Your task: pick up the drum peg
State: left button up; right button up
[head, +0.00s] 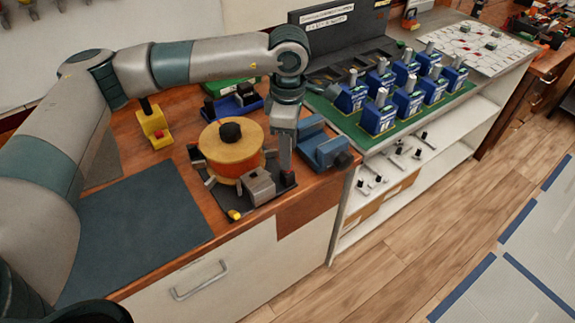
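An orange and yellow drum (233,150) with a black knob (230,132) on top stands on a dark plate on the wooden bench. Several short grey pieces surround its base, and a small yellow-tipped piece (234,214) lies at the plate's front edge. I cannot tell which of these is the drum peg. My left gripper (287,178) points down just right of the drum, near the plate's right edge. Its fingers look narrow from here, and I cannot tell whether they are open or hold anything. My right gripper is not in view.
A grey block (258,187) stands in front of the drum. A blue vise (325,146) is close right of my gripper. A yellow block (154,127) stands left. Blue breakers (379,116) stand in rows on a green board. The dark mat (140,228) is clear.

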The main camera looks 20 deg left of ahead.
pick_arm(q)
notch_tip(320, 180, down, 3)
jog(key=shift+w+a+r+p, duration=0.1)
jog(key=shift+a+p, duration=0.05)
jog(key=shift+p, duration=0.75)
jog(key=shift+f, duration=0.8)
jog(key=shift+c, duration=0.4)
grip_shut()
